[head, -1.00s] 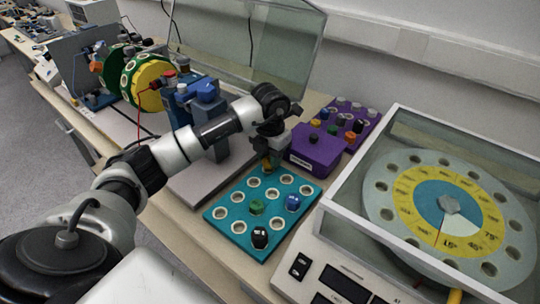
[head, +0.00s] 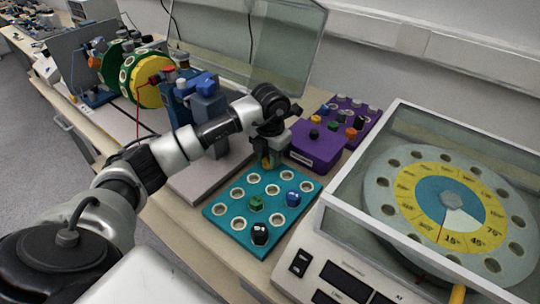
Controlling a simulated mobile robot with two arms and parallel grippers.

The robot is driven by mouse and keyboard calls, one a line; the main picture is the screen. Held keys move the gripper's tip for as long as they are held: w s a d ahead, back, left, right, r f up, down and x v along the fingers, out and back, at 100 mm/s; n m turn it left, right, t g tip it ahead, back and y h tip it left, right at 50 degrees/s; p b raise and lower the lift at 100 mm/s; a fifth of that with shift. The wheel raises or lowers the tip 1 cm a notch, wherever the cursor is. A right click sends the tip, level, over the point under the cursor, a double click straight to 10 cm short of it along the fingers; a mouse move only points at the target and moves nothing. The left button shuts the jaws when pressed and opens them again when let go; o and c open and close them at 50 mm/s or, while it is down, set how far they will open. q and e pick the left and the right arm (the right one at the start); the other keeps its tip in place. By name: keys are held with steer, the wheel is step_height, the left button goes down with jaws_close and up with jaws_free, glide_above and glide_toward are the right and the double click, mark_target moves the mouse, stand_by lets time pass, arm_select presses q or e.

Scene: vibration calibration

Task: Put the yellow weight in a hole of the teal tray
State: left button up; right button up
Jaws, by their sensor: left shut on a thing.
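The teal tray (head: 226,223) lies flat on the bench in the middle of the head view, with white-rimmed holes. A green weight (head: 256,203), a blue weight (head: 292,198) and a black weight (head: 260,234) stand in some holes; several others are empty. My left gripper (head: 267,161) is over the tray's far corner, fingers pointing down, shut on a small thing. A little yellow shows between the fingers, which looks like the yellow weight (head: 265,160). The fingers hide most of it. I cannot tell whether it touches the tray. My right gripper is not in view.
A purple box (head: 317,147) and a purple rack (head: 350,125) with several coloured weights stand behind the tray. A glass-walled machine with a round dial (head: 446,203) stands close on the right. A blue clamp device (head: 208,105) stands behind my left arm.

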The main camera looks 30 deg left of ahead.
arm_select(q)
steer(key=o, duration=1)
steer(key=shift+c, duration=0.2)
step_height(320, 180, up, 11)
